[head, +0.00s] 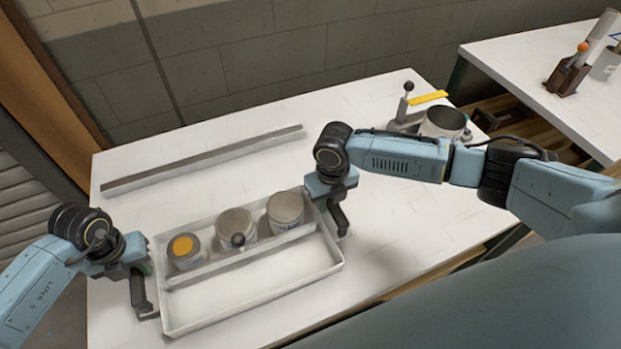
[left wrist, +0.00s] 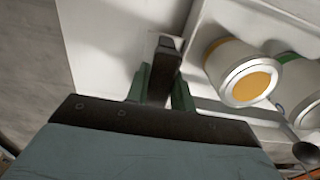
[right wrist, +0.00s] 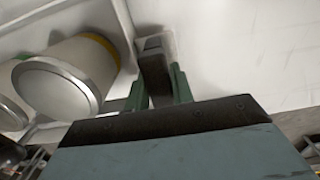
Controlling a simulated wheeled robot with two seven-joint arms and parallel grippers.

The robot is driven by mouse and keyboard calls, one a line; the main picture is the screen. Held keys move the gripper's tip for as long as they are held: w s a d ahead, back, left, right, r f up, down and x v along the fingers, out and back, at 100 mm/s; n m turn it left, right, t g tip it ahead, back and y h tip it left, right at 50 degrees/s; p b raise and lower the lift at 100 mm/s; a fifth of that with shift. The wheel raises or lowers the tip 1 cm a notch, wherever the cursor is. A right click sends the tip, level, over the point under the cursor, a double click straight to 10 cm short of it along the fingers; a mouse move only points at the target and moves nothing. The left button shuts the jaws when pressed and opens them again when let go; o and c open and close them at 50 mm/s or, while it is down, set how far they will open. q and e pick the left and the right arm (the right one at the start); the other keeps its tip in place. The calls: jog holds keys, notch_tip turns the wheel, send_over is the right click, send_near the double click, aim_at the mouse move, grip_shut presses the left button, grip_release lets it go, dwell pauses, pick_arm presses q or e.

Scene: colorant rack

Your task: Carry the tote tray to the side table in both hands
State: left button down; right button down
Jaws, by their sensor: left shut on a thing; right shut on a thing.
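The white tote tray (head: 255,292) is over the white table in the head view, with a divider bar across it. I cannot tell whether it touches the table. Three cans stand in its rear part: one with a yellow-orange lid (head: 184,247), a middle can (head: 236,223) with a dark ball-ended tool in front, and a right can (head: 286,208). My left gripper (head: 146,312) is shut on the tray's left end, and it shows in the left wrist view (left wrist: 160,75). My right gripper (head: 340,222) is shut on the tray's right end, also in the right wrist view (right wrist: 155,70). The fingers hide the grip points.
A grey metal rail (head: 205,160) lies along the back of the table (head: 400,235). A device with a metal pot (head: 443,122) and yellow lever stands at the back right. Another white table (head: 530,75) at the upper right holds a dark holder (head: 567,77) and a cup. Clear tabletop lies right of the tray.

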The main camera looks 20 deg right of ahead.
pick_arm(q)
jog(key=c, duration=1.2)
grip_release()
jog(key=shift+f, duration=0.1)
pick_arm(e)
jog(key=c, duration=1.2)
grip_release()
jog(key=shift+f, duration=0.1)
pick_arm(q)
notch_tip(320, 180, up, 11)
jog(key=shift+f, duration=0.1)
jog(key=shift+r, duration=0.6)
pick_arm(e)
notch_tip(320, 180, up, 12)
